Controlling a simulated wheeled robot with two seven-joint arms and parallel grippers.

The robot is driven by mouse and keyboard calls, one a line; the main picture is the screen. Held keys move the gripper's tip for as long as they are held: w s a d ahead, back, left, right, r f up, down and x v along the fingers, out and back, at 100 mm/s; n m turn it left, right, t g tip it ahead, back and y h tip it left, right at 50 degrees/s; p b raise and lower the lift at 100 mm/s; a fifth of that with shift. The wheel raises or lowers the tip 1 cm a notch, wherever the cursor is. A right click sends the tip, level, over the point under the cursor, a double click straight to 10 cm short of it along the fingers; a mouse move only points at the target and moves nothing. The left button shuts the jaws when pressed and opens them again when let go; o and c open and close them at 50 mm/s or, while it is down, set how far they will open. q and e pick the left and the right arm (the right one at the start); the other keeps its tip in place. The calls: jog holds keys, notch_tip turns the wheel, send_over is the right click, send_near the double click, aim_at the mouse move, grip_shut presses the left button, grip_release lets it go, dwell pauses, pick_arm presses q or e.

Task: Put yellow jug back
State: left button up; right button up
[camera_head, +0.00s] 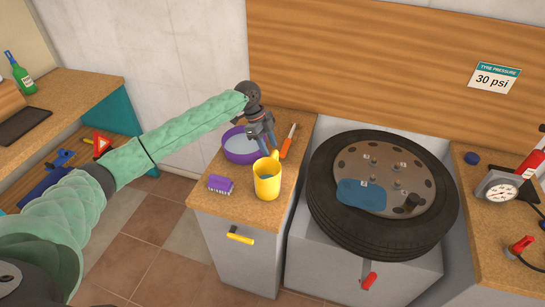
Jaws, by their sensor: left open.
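The yellow jug (267,180) stands upright on the small wooden-topped cabinet (225,208), near the front right of its top. My left gripper (268,150) points down just behind the jug, close to its rim and handle side. Its fingers are apart, with nothing seen held between them. Whether a finger touches the jug cannot be told. My right gripper does not show.
A purple bowl (238,152) sits behind the jug, partly behind my gripper. A purple brush (220,184) lies left and an orange-handled screwdriver (286,148) lies at the back right. A tyre (330,215) lies on the right; a pressure gauge (500,190) stands beyond.

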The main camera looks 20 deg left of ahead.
pick_arm(q)
jog(key=b+v, duration=0.1)
jog(key=v, duration=0.5)
jog(key=shift+r, duration=0.3)
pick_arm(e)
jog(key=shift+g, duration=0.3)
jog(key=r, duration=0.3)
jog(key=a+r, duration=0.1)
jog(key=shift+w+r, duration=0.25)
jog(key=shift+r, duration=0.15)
pick_arm(q)
jog(key=shift+a, duration=0.1)
